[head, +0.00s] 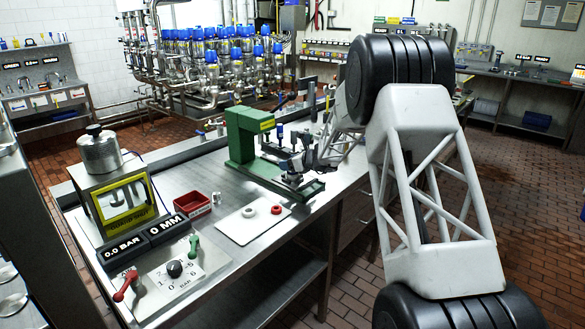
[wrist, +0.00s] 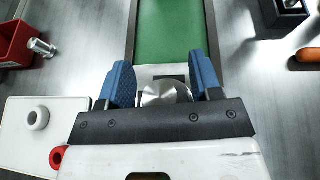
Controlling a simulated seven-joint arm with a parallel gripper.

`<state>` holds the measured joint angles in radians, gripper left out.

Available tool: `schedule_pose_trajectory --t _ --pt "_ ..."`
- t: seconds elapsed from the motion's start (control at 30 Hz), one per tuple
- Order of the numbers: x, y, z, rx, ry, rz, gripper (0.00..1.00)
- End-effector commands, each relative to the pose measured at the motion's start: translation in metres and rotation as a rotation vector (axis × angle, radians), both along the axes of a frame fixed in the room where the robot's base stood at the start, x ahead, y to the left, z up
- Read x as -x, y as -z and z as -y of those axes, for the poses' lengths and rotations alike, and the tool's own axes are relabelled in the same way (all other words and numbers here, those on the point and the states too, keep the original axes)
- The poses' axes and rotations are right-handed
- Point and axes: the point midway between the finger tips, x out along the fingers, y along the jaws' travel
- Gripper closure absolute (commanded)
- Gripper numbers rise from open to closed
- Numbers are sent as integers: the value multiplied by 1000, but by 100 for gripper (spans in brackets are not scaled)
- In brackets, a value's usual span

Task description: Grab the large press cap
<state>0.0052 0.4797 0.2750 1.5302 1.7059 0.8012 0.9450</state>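A round silver metal piece (wrist: 165,92), which looks like the large press cap, sits at the near end of the green press base (wrist: 172,30) in the wrist view. My gripper (wrist: 163,78) has its two blue fingers apart, one on each side of this piece. Small gaps seem to show between fingers and metal. The gripper's dark bar hides the piece's near side. In the head view, my gripper (head: 293,172) is low over the near end of the green press (head: 241,140), and the cap cannot be made out clearly there.
A white board (head: 241,228) with a white ring (head: 249,210) and a red ring (head: 276,209) lies left of the gripper. Farther left are a red bin (head: 193,203), a small metal cylinder (wrist: 42,47), and a display box (head: 125,205). An orange handle (wrist: 308,55) is at right.

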Motion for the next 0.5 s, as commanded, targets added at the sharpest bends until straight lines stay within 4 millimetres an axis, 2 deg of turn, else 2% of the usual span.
schedule_pose_trajectory --t 0.03,0.07,0.33,0.4,0.5 --pt "0 0 0 0 0 0 49" --pt "0 0 0 0 0 0 53" --pt "0 1 0 0 0 -1 95" --pt "0 1 0 0 0 -1 100" --pt "0 1 0 0 0 -1 100"
